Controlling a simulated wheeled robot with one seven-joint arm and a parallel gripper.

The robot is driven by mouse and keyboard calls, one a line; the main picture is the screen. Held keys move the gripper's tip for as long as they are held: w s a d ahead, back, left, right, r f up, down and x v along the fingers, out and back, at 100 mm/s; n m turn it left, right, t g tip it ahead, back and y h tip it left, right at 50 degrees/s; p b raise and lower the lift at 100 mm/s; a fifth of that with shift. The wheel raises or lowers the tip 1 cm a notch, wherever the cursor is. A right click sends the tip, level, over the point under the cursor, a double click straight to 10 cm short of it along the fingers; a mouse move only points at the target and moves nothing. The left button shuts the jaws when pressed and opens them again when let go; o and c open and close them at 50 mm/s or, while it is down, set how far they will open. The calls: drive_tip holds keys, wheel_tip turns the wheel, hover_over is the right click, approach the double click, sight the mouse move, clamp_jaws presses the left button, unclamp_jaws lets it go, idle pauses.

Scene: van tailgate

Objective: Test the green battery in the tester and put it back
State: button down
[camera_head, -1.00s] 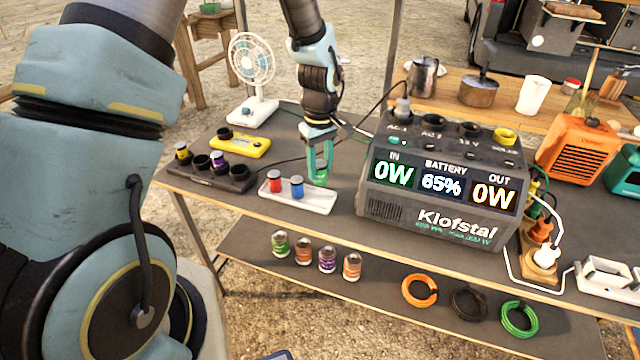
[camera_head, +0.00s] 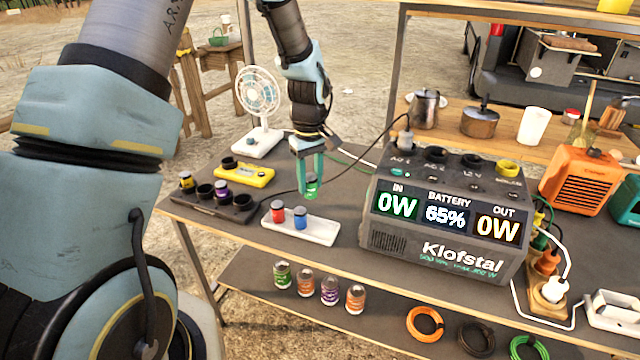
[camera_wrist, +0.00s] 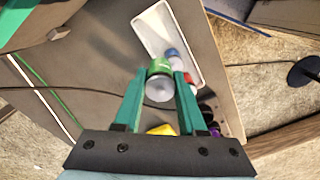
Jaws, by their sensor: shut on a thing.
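My gripper (camera_head: 311,188) is shut on a green battery (camera_head: 312,184), holding it above the table behind the white tray. In the wrist view the green battery (camera_wrist: 160,68) sits between the fingertips, its grey end toward the camera. The yellow tester (camera_head: 256,177), with a dark round socket, lies on the table to the left of my gripper. It is partly hidden behind the fingers in the wrist view (camera_wrist: 163,130).
A white tray (camera_head: 322,234) holds a red and a blue battery. A black holder (camera_head: 217,209) with several sockets and some batteries sits at the left. The large power station (camera_head: 440,235) stands close on the right, cables behind. A fan (camera_head: 258,95) stands at the back.

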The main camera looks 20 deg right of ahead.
drive_tip(key=w+a, duration=0.5)
drive_tip(key=w, duration=0.6)
drive_tip(key=w+a+p, duration=0.1)
drive_tip(key=w+a, duration=0.5)
drive_tip(key=w, duration=0.6)
drive_tip(key=w+a+p, duration=0.1)
drive_tip(key=w+a, duration=0.4)
drive_tip(key=w, duration=0.6)
drive_tip(key=shift+w+a, duration=0.25)
drive_tip(key=shift+a, duration=0.1)
drive_tip(key=shift+f+b, duration=1.15)
drive_tip(key=shift+f, duration=1.1)
drive_tip(key=shift+f+b, duration=0.25)
drive_tip(key=shift+b, duration=0.05)
drive_tip(key=shift+f+b, duration=0.9)
drive_tip(key=shift+f, duration=0.45)
drive_tip(key=shift+c, duration=2)
unclamp_jaws()
wheel_tip(320, 180, up, 11)
drive_tip(key=b, duration=0.2)
